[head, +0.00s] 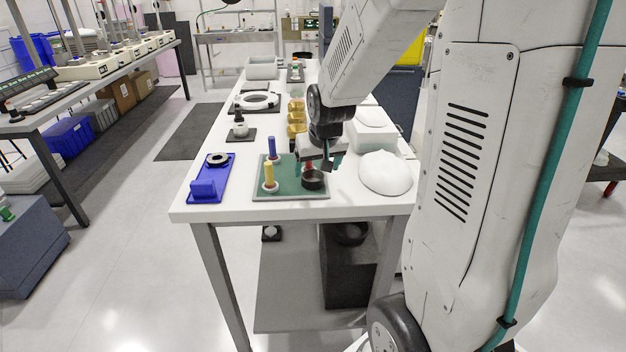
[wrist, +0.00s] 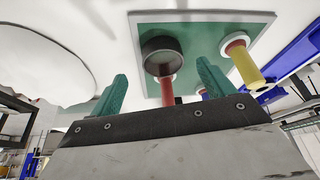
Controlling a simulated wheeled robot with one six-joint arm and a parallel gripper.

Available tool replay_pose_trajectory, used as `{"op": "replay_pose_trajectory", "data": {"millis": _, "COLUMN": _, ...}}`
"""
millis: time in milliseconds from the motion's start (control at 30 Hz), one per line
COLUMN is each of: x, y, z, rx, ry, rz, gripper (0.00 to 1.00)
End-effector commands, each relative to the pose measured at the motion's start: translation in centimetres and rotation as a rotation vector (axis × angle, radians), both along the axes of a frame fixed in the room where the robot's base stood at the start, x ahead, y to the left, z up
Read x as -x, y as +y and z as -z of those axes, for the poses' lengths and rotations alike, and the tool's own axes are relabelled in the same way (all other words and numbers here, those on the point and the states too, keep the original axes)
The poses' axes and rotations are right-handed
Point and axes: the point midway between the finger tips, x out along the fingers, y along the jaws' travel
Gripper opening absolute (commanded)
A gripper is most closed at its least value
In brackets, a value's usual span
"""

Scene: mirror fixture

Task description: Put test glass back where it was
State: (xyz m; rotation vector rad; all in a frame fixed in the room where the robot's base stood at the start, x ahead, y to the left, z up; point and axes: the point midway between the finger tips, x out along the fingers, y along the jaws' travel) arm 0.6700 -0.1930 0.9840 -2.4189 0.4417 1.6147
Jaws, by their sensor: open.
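A green board (head: 290,192) near the table's front edge bears a yellow peg (head: 269,174), a blue peg (head: 272,147), a red peg (head: 309,164) and a round black cup-like piece (head: 313,180). A blue fixture (head: 206,184) to its left bears a dark ring-shaped piece (head: 217,159). I cannot tell which round piece is the test glass. My gripper (head: 315,167) is low over the board's right part, open. In the wrist view, its teal fingers (wrist: 162,76) stand apart, with the red peg (wrist: 167,92) and black piece (wrist: 161,55) showing between them. Contact cannot be told.
A white domed object (head: 385,173) stands right of the board, with a white box (head: 371,135) behind it. Amber containers (head: 297,117) and a dark-based bottle (head: 239,125) stand farther back. The white table's (head: 240,208) front strip is clear.

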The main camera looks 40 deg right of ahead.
Motion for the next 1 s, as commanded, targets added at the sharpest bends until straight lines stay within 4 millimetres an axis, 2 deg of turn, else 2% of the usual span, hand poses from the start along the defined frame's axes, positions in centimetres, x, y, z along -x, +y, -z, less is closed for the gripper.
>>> {"op": "replay_pose_trajectory", "data": {"millis": 300, "x": -1.9, "y": -0.3, "z": 3.7, "rx": -0.001, "ry": 0.003, "rz": -0.001, "gripper": 0.81}}
{"op": "replay_pose_trajectory", "data": {"millis": 600, "x": -2.1, "y": -0.4, "z": 4.1, "rx": 0.000, "ry": 0.001, "rz": -0.001, "gripper": 0.81}}
{"op": "replay_pose_trajectory", "data": {"millis": 800, "x": -2.1, "y": -0.4, "z": 4.0, "rx": 0.000, "ry": 0.001, "rz": -0.001, "gripper": 0.28}}
{"op": "replay_pose_trajectory", "data": {"millis": 833, "x": -2.1, "y": -0.4, "z": 4.0, "rx": 0.000, "ry": 0.001, "rz": -0.001, "gripper": 0.28}}
{"op": "replay_pose_trajectory", "data": {"millis": 867, "x": -2.1, "y": -0.4, "z": 4.0, "rx": 0.000, "ry": 0.000, "rz": -0.001, "gripper": 0.23}}
{"op": "replay_pose_trajectory", "data": {"millis": 1000, "x": -2.1, "y": -0.4, "z": 4.0, "rx": 0.000, "ry": 0.000, "rz": -0.001, "gripper": 0.23}}
